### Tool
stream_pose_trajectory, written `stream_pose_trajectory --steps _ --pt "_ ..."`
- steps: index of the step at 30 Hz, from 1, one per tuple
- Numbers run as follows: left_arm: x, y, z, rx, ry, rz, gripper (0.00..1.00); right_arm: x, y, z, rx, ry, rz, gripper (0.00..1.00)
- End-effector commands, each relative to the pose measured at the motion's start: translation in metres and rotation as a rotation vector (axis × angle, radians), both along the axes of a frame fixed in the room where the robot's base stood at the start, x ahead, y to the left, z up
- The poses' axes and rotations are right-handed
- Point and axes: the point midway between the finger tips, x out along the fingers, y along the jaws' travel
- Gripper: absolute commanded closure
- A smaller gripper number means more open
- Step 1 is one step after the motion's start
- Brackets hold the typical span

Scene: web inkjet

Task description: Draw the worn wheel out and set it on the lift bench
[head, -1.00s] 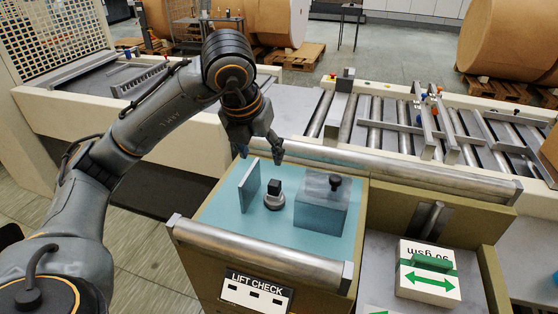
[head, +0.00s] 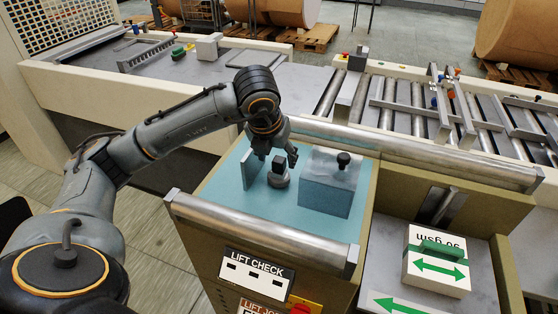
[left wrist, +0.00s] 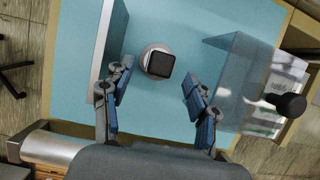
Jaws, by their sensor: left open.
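A small round grey piece with a black square top (head: 279,172) stands on the teal bench top (head: 300,222) of the LIFT CHECK cabinet. It also shows in the left wrist view (left wrist: 158,63), ahead of and between the finger lines. I cannot tell whether it is the worn wheel. My left gripper (head: 283,152) is open and empty, just above and behind this piece. In the left wrist view its two fingers (left wrist: 157,98) are spread wide over the teal top. My right gripper is not in view.
An upright plate (head: 250,170) stands left of the piece, and a clear box with a black knob (head: 330,182) stands right of it. A steel bar (head: 260,232) edges the front. A white ream block (head: 437,262) lies on the grey tray at right. Rollers (head: 375,110) lie behind.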

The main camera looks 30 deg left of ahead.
Motion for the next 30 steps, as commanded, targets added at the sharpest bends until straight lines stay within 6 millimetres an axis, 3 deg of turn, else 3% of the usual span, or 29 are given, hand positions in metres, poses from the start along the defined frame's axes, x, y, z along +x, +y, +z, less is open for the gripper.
stream_pose_trajectory --steps 9,20,21,27,30 --pt "0.016 0.004 -0.038 -0.001 0.002 0.001 0.42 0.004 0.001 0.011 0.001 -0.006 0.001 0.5" --pt "0.018 0.004 -0.044 0.0 -0.001 0.0 0.42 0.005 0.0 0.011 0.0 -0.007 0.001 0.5" --pt "0.018 0.004 -0.044 0.0 -0.001 0.0 0.44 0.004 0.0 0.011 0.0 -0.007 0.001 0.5" --pt "0.018 0.004 -0.044 0.0 -0.001 0.0 0.84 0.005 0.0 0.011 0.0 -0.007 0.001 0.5" --pt "0.018 0.004 -0.044 0.0 -0.001 0.0 1.0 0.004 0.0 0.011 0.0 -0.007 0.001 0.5"
